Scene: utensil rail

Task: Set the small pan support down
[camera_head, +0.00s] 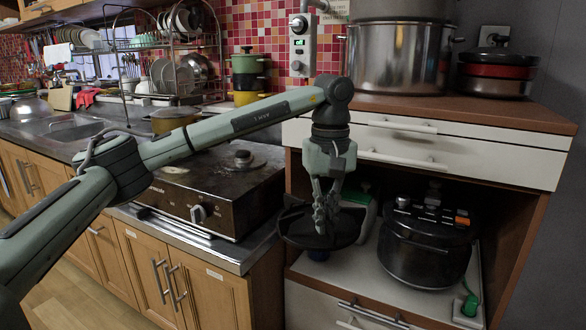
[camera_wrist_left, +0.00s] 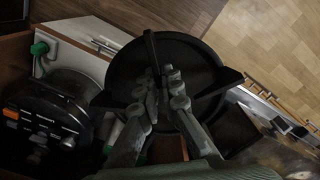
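My right gripper is in neither view.
The brown stove (camera_head: 215,190) stands on the counter to the left, its top dark and stained. A black rice cooker (camera_head: 425,250) sits on the white shelf (camera_head: 365,272) at the right. White drawers (camera_head: 430,145) overhang the bay. A large steel pot (camera_head: 398,58) stands above.

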